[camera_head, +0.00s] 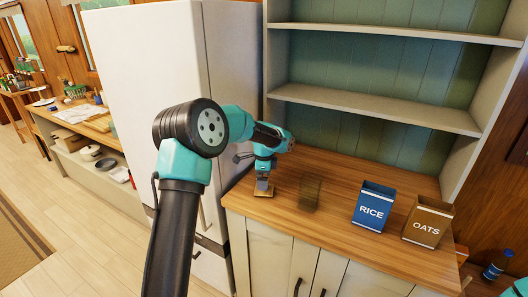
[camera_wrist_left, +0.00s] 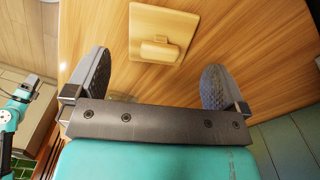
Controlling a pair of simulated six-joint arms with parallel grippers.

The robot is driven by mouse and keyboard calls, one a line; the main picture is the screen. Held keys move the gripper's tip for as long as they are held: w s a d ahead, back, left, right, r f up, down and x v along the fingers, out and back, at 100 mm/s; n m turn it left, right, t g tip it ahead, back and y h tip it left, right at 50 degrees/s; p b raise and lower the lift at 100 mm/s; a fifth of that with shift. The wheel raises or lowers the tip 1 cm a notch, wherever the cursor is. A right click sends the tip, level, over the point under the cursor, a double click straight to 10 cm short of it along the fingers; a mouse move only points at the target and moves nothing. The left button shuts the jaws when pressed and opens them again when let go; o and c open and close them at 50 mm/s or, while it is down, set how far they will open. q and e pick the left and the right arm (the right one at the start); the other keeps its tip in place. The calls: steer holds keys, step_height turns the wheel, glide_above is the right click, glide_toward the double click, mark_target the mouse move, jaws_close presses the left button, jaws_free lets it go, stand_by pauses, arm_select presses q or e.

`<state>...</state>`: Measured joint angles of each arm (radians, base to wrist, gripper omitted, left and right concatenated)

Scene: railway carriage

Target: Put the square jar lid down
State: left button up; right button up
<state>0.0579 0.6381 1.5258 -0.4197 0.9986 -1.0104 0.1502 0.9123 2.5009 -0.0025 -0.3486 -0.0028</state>
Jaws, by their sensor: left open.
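The square jar lid (camera_head: 258,200) is a pale wooden plate with a raised block grip. It lies flat on the wooden counter near its left end, and it shows fully in the left wrist view (camera_wrist_left: 143,22). My left gripper (camera_wrist_left: 155,68) is open, its two dark pads apart on either side of the lid's line and touching nothing that I can see. In the head view my left gripper (camera_head: 262,187) points down just over the lid. A see-through, brownish square jar (camera_head: 311,193) stands to the lid's right. My right gripper cannot be made out.
On the wooden counter (camera_head: 335,218), a blue RICE box (camera_head: 372,206) and a brown OATS box (camera_head: 428,222) stand right of the jar. Shelves (camera_head: 375,108) rise behind. A tall white cabinet (camera_head: 150,75) stands close on the left. A bottle (camera_head: 497,265) is at far right.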

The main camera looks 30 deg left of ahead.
arm_select(q)
step_height(320, 180, up, 13)
stand_by(0.3)
stand_by(0.4)
jaws_close()
stand_by(0.8)
stand_by(0.6)
